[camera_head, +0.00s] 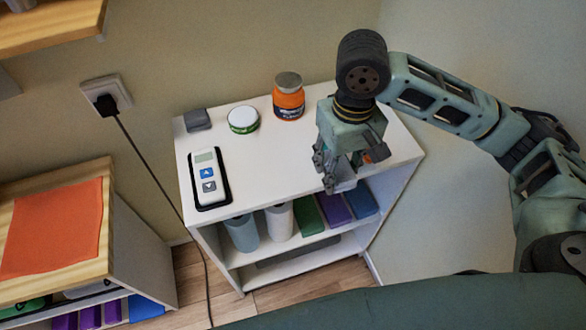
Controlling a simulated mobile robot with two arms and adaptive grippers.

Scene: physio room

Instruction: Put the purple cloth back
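A purple folded item (333,208), possibly the cloth, stands in the upper compartment of the white shelf unit (255,180). It is between a green folded item (307,214) and a blue one (361,200). My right gripper (341,184) points down over the front right of the white top, above the compartment with the purple item. Its fingers overlap in this view, so I cannot tell how far apart they are. A small orange-red patch shows beside the fingers; I cannot tell what it is. My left gripper is not in view.
The white top holds a grey block (198,119), a round tin (243,119), an orange jar (288,98) and a handheld device (208,180). White and pale blue rolls stand below. At left, a wooden cabinet bears an orange cloth (52,227); a cable hangs from the wall socket (107,96).

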